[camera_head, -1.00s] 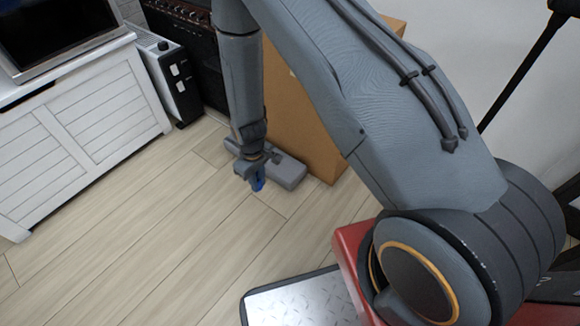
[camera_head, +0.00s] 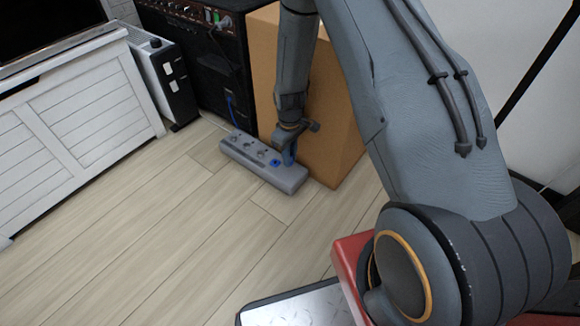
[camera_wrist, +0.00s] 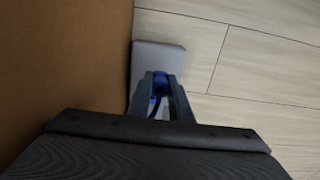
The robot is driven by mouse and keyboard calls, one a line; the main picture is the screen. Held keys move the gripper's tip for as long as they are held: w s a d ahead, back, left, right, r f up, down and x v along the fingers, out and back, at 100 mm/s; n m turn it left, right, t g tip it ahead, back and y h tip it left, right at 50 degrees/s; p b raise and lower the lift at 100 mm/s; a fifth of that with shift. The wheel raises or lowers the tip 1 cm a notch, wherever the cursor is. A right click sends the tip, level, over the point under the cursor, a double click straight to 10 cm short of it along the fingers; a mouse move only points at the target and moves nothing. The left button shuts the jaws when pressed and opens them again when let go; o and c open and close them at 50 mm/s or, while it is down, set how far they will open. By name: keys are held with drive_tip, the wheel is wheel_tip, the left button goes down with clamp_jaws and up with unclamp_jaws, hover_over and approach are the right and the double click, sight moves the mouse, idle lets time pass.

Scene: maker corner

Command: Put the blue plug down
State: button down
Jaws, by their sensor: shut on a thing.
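My gripper (camera_head: 288,150) is shut on the blue plug (camera_head: 291,154), over the right end of a grey power strip (camera_head: 240,151) on the floor. In the wrist view the blue plug (camera_wrist: 160,80) sits between my two fingertips (camera_wrist: 161,82), with a dark cord running back from it. The strip (camera_wrist: 160,56) shows beneath and beyond the fingers. I cannot tell whether the plug touches the strip.
A tall brown box (camera_head: 340,135) stands right beside the strip and my gripper; it also fills the left of the wrist view (camera_wrist: 60,60). A black amplifier (camera_head: 205,70) with a blue cable (camera_head: 231,110) stands behind. A white heater (camera_head: 160,75) and white cabinet (camera_head: 80,125) are left. Wooden floor in front is clear.

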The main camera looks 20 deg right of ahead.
drive_tip(key=b, duration=0.3)
hover_over(290, 173)
wheel_tip(290, 173, down, 5)
drive_tip(key=shift+s+a+r, duration=0.1)
drive_tip(key=shift+s, duration=0.05)
drive_tip(key=shift+f, duration=0.4)
drive_tip(key=shift+f, duration=0.2)
drive_tip(key=c, duration=1.6)
unclamp_jaws()
wheel_tip(290, 173, up, 13)
drive_tip(key=p, duration=0.5)
drive_tip(key=shift+r+p, duration=0.2)
drive_tip(key=shift+p, duration=0.15)
